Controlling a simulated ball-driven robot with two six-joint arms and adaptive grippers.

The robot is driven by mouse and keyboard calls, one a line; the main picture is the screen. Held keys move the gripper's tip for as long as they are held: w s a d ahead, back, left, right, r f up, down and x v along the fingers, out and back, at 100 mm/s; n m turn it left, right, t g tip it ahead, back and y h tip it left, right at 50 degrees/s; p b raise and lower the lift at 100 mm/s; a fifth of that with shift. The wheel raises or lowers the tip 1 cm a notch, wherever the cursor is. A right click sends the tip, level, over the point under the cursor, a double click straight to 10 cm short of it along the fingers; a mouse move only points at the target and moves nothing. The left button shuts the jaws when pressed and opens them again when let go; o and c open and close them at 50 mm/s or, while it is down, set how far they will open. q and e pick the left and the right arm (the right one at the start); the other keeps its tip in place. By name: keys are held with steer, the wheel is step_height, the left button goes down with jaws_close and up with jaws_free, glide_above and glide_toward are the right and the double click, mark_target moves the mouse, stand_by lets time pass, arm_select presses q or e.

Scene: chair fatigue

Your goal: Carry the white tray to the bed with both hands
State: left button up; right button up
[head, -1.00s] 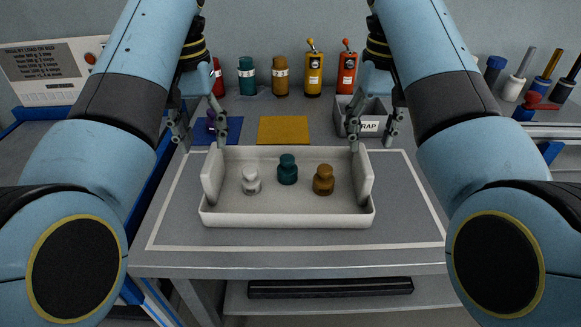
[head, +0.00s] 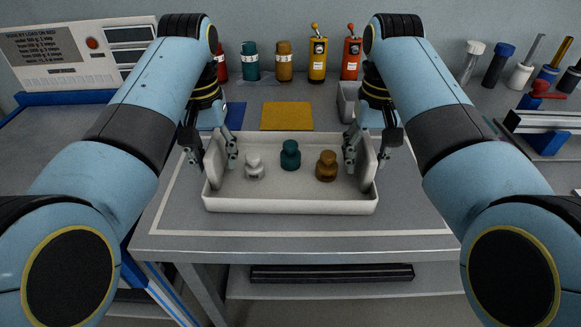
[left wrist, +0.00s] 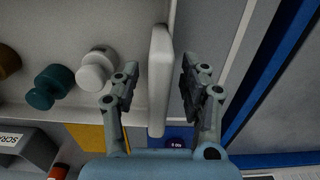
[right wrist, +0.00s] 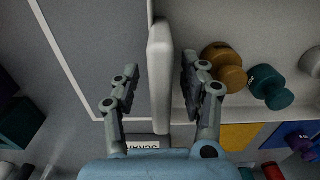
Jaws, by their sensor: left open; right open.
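The white tray (head: 290,205) lies on the grey table. It holds a white weight (head: 254,168), a teal weight (head: 290,156) and a brown weight (head: 326,166). My left gripper (head: 209,150) is open, with its fingers on either side of the tray's left end wall, which stands between them in the left wrist view (left wrist: 160,80). My right gripper (head: 371,150) is open around the right end wall, which stands between its fingers in the right wrist view (right wrist: 160,75). Gaps show between the fingers and both walls.
A yellow mat (head: 287,116) and a grey scrap bin (head: 347,102) lie behind the tray. Several coloured bottles stand along the back wall. A blue-edged bed with a load sign (head: 50,58) is at left. Tools and cylinders stand at right (head: 497,65).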

arm_select(q)
steer(key=shift+f, duration=1.1)
arm_select(e)
steer(key=shift+f, duration=1.05)
arm_select(q)
jaws_close()
arm_select(e)
jaws_close()
arm_select(q)
steer(key=shift+r, duration=0.1)
